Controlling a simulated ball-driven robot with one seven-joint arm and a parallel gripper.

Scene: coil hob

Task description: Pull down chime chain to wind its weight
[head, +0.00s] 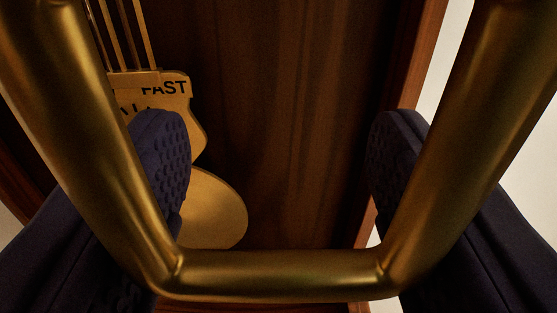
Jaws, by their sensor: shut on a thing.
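A thick brass U-shaped loop (278,273) fills the front of the view, very close to me. Its two arms flare up and out of the top of the frame, so its upper part is hidden. My gripper (279,135) has a dark navy, bumpy pad on each side. The loop spans the space between the pads and covers part of both, and my gripper is shut on it. No separate chain links or weight show, and I cannot tell how the loop joins the chime chain.
Behind the left pad hangs a pale brass pendulum (216,208) with a plate (163,90) marked "FAST" and thin rods above it. A dark wooden panel (285,120) lies behind. A wooden edge (423,55) and pale wall (451,40) are at right.

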